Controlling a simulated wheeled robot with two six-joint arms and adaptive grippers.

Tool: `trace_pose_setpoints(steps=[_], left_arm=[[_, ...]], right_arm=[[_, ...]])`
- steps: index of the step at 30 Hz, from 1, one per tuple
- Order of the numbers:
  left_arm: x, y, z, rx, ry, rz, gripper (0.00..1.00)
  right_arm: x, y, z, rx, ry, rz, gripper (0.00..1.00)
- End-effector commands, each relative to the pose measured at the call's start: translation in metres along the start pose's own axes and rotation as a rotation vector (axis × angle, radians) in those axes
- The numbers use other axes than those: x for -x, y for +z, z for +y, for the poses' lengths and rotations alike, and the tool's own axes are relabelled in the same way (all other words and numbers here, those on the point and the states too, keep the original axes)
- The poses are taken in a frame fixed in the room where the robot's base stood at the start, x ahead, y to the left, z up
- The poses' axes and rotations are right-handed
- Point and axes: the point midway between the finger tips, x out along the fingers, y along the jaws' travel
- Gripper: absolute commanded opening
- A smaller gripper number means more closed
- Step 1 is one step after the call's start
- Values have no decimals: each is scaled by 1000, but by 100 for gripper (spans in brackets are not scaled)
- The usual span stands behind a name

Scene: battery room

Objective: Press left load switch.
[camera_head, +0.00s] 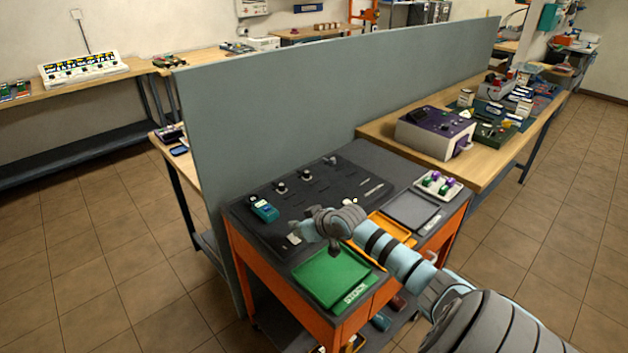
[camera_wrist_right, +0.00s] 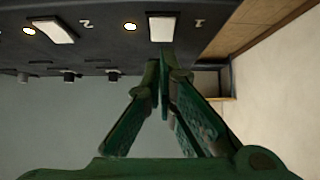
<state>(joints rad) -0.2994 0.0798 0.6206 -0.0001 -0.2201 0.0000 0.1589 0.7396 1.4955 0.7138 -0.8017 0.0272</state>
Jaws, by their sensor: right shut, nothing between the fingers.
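The left load switch (camera_wrist_right: 162,28) is a white rocker on the dark panel in the right wrist view. In the head view it shows as a small pale plate (camera_head: 293,238), close to my right wrist. A second white switch (camera_wrist_right: 54,31) lies left of it in the wrist view; it also shows in the head view (camera_head: 372,187). My right gripper (camera_head: 333,250) is over the front of the bench. In the wrist view its green-tinted fingers (camera_wrist_right: 160,72) are shut and empty, with their tips just below the left switch in the picture. I cannot tell whether they touch it. My left gripper is out of view.
A green tray (camera_head: 332,279), an orange tray (camera_head: 381,239) and a grey tray (camera_head: 412,210) sit on the bench front. A teal meter (camera_head: 264,209) and several knobs (camera_head: 279,187) stand on the panel. A tall grey partition (camera_head: 330,95) rises behind.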

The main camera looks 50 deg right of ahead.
Motion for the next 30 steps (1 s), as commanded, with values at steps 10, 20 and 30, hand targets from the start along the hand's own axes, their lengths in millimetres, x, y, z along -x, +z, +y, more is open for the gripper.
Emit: trace_pose_setpoints(steps=[10, 20, 30], left_arm=[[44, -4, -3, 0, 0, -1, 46], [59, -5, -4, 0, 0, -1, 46], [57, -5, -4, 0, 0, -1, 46]], right_arm=[[82, -12, 1, 10, 3, -5, 0], [112, -9, -1, 3, -1, -1, 0], [110, 4, -7, 5, -3, -18, 0]])
